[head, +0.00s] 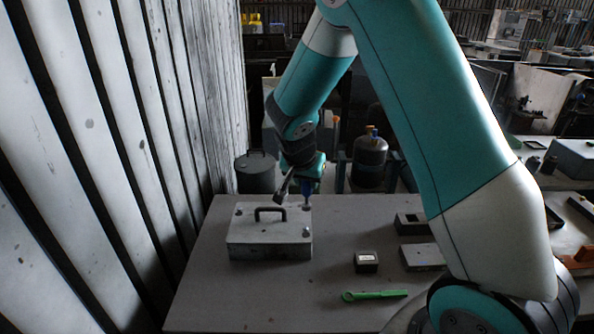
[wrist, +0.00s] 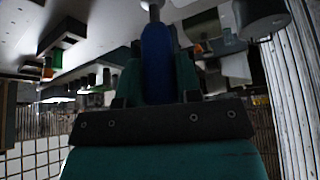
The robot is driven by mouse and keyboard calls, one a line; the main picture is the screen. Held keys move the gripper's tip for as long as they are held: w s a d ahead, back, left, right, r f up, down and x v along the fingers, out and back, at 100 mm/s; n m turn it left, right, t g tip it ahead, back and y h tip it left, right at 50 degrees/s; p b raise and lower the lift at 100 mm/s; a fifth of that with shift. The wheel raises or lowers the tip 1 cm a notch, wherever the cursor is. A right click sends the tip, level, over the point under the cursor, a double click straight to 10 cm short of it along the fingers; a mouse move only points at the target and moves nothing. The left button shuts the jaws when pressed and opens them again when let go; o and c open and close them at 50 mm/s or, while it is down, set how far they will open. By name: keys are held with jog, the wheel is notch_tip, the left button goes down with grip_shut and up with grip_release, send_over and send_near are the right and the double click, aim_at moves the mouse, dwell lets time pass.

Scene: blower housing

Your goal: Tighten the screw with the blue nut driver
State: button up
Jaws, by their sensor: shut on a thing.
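The blue nut driver (head: 308,187) is upright in my gripper (head: 306,180), its tip pointing down at the far right corner of the grey housing (head: 270,240). The housing is a box with a black handle on top, lying on the table. A small round screw head (head: 306,232) shows at its near right corner. I cannot tell whether the driver tip touches a screw at the far corner. In the wrist view, the blue handle (wrist: 157,62) sits between the fingers of my gripper (wrist: 158,78), with the metal shaft running out of the top of the picture.
A green wrench (head: 375,295) lies at the table's front. A corrugated wall (head: 120,130) closes the left side. The tabletop (head: 235,300) before the housing is clear.

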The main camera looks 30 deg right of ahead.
aim_at(305, 195)
jog(key=shift+f+b, duration=1.55)
jog(key=shift+f, duration=0.75)
jog(key=shift+f+b, duration=0.5)
jog(key=shift+f, duration=0.1)
jog(key=shift+a+f+b, duration=0.1)
jog(key=shift+f+b, duration=0.2)
jog(key=shift+b, duration=0.05)
